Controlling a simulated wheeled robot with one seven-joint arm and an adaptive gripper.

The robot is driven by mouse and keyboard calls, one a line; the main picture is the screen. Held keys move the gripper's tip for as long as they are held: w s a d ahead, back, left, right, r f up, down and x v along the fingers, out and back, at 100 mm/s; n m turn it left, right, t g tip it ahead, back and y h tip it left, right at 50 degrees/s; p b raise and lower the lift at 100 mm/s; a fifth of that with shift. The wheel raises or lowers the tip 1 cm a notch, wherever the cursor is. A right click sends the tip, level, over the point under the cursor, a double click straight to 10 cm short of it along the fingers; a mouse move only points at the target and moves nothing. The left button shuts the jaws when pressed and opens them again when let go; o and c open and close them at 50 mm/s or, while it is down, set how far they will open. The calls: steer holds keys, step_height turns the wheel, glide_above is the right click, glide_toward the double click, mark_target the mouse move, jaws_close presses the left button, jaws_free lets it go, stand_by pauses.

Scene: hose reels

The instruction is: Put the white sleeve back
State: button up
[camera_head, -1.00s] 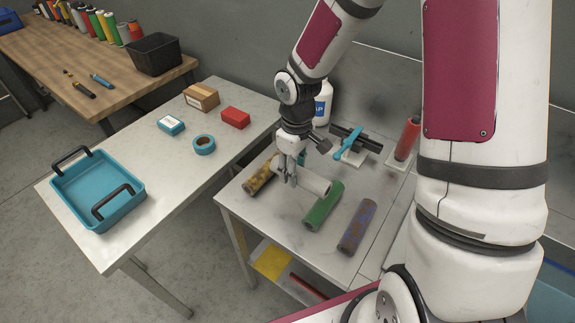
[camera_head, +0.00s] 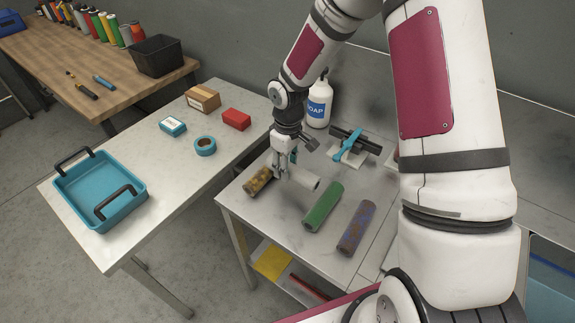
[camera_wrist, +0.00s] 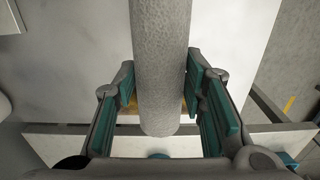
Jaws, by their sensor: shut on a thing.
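The white sleeve (camera_head: 303,178) is a pale, mottled tube. My gripper (camera_head: 283,176) is shut on it over the front left of the small table (camera_head: 290,215). In the wrist view the sleeve (camera_wrist: 161,60) runs lengthwise between the teal finger pads (camera_wrist: 166,100). Its near end is close to the table edge. I cannot tell how far it is above the tabletop. A brown-yellow sleeve (camera_head: 257,181) lies just left of my gripper, a green sleeve (camera_head: 322,207) to the right, and a rusty purple sleeve (camera_head: 356,228) further right.
A soap bottle (camera_head: 319,103) and a dark tool with a blue handle (camera_head: 350,144) stand behind. The left table holds a blue tray (camera_head: 98,190), blue tape (camera_head: 205,146), a red block (camera_head: 236,119) and a carton (camera_head: 202,98). My arm hides the right side.

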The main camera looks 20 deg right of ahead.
steer(key=shift+f, duration=0.6)
steer(key=o, duration=1.2)
step_height(320, 180, up, 14)
steer(key=f, duration=0.1)
steer(key=s+d+r+m+t+h, duration=0.2)
steer(key=s+r+m+t, duration=0.15)
steer(key=s+r, duration=1.05)
steer(key=s+r+m, duration=0.1)
steer(key=s+r, duration=0.1)
steer(key=s, duration=0.1)
steer(key=s+r+m+t+y, duration=0.1)
steer(key=s+r, duration=0.1)
steer(key=s, duration=0.1)
steer(key=s+a+r+m+t+b, duration=0.1)
steer(key=s+r, duration=0.1)
steer(key=s, duration=0.1)
steer(key=shift+s+m+y, duration=0.35)
steer(key=shift+s+y, duration=0.05)
